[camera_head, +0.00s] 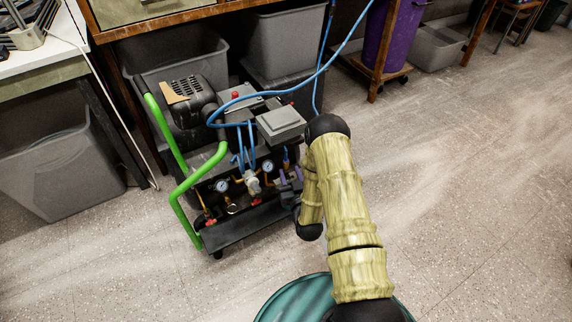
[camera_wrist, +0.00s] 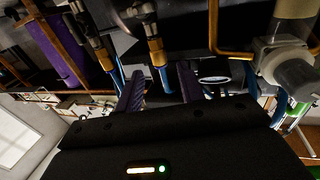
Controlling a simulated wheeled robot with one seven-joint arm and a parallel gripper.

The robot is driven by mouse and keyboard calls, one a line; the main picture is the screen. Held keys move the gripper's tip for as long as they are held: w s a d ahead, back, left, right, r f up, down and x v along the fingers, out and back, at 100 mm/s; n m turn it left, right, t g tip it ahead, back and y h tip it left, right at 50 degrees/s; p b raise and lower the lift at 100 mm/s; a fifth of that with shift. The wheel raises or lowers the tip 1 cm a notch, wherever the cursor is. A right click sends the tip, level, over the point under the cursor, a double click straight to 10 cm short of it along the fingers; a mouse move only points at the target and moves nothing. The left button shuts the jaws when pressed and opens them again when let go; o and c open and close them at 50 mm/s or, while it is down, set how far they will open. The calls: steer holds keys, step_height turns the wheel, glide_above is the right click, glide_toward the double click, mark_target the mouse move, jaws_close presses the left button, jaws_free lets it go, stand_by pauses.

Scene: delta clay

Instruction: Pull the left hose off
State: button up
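The compressor (camera_head: 215,140) stands on the floor with a green tube handle. Blue hoses (camera_head: 240,150) run down to its front fittings beside two round gauges. My gripper (camera_head: 288,182) is at the front right of the compressor, close to the right-hand fittings. In the wrist view, my gripper (camera_wrist: 160,72) has its two dark purple fingers apart. A brass fitting (camera_wrist: 156,50) with a blue hose (camera_wrist: 164,80) shows between them, with gaps on both sides. Another brass fitting (camera_wrist: 102,48) with a blue hose (camera_wrist: 118,75) is left of the fingers. Depth and contact are unclear.
Grey bins (camera_head: 285,45) stand behind the compressor under a wooden bench. A grey bin (camera_head: 60,170) is at the left. A purple barrel (camera_head: 392,40) is at the back. The floor (camera_head: 470,170) at the right is clear. A brass-coloured pipe (camera_wrist: 214,30) is right of the fingers.

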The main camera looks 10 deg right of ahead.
mark_target(287, 164)
steer(key=w+b, duration=0.2)
steer(key=w, duration=0.4)
steer(key=shift+a, duration=0.15)
jaws_close()
